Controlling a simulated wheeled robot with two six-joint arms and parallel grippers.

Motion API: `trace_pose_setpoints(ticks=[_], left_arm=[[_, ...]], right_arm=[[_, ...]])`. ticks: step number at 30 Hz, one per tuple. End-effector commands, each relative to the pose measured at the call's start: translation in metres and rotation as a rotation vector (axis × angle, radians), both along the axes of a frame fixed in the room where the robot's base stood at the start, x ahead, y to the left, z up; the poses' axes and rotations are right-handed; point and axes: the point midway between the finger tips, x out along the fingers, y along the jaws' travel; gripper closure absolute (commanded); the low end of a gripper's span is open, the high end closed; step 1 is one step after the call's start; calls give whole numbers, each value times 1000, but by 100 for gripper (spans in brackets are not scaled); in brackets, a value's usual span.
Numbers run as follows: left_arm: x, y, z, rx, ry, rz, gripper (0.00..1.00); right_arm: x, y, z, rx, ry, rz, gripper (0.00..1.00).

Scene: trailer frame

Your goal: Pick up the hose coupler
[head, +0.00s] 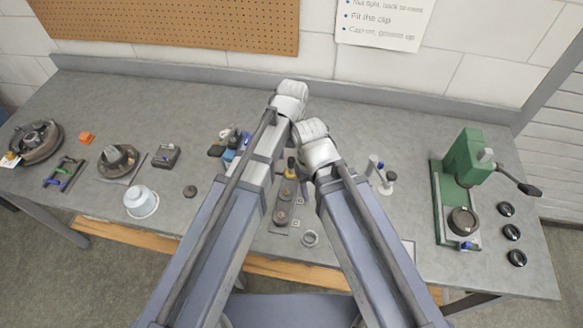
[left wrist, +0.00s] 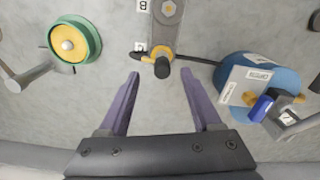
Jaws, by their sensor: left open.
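A small orange-and-black fitting (left wrist: 162,60) sits at the end of a grey plate in the left wrist view; it may be the hose coupler, but I cannot tell for sure. A similar yellow-and-black piece (head: 290,168) stands between my arms in the head view, by a grey plate (head: 282,208). My left gripper (left wrist: 160,76) is open, its two purple fingers on either side below the fitting, with nothing clasped.
A blue round part (left wrist: 285,78) with labels lies right in the wrist view, a green-and-yellow wheel (left wrist: 88,30) left. On the bench are a white cup (head: 141,204), a green press (head: 465,160) and black rings (head: 506,209). The back centre-right of the bench is clear.

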Motion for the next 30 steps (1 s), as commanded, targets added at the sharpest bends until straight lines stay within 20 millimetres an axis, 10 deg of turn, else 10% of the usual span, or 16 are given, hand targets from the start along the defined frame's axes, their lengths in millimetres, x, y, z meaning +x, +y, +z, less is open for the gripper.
trace_pose_setpoints(ticks=[12, 21, 30], left_arm=[[4, 3, -49, 0, 0, 0, 34], [4, 3, -49, 0, 0, 0, 34], [4, 3, -49, 0, 0, -1, 68]], right_arm=[[0, 0, -49, 0, 0, -1, 50], [0, 0, -49, 0, 0, -1, 50], [0, 0, -49, 0, 0, -1, 50]])
